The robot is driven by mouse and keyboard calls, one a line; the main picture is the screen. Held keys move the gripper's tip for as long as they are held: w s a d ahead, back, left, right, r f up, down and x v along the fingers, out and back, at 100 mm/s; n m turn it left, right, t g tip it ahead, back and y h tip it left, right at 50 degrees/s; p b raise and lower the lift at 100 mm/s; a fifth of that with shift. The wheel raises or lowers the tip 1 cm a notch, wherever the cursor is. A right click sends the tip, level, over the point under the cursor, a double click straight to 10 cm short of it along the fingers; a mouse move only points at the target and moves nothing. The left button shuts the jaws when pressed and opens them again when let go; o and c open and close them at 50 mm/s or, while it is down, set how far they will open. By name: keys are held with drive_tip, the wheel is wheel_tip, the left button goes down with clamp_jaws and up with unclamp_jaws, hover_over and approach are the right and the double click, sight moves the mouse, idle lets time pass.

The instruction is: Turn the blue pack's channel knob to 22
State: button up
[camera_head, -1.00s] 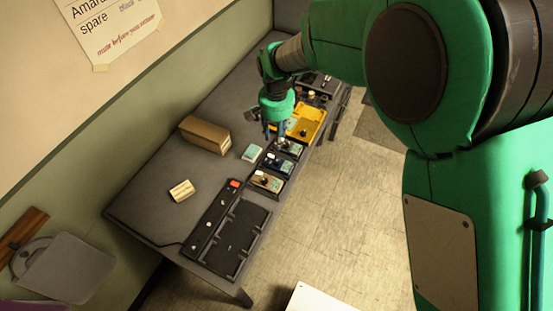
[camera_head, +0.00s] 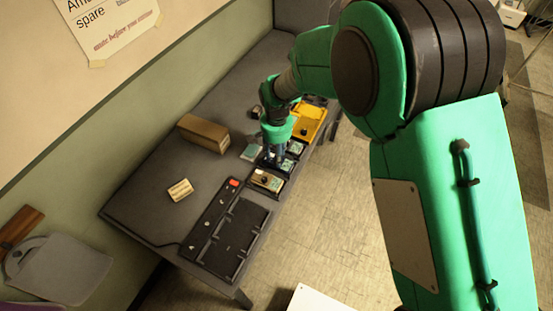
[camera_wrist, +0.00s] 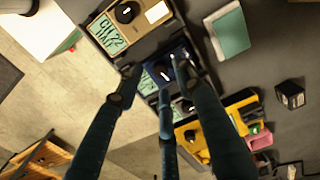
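The blue pack (camera_wrist: 181,47) sits in the row between a tan pack and another dark pack. Its green display (camera_wrist: 148,84) is partly covered by my fingers, and I cannot read its number. My gripper (camera_wrist: 158,75) has its fingers spread apart over the blue pack. Its knob is mostly hidden by the fingers, and I cannot tell whether they touch it. In the head view my gripper (camera_head: 273,161) points down at the row and hides most of the blue pack.
The tan pack (camera_wrist: 150,14) has a black knob and a display that seems to read CH 22. A brown box (camera_head: 203,134), a teal-topped box (camera_wrist: 230,32) and a black charging strip (camera_head: 212,215) are nearby.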

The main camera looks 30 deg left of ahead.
drive_tip(key=shift+f, duration=1.1)
clamp_jaws()
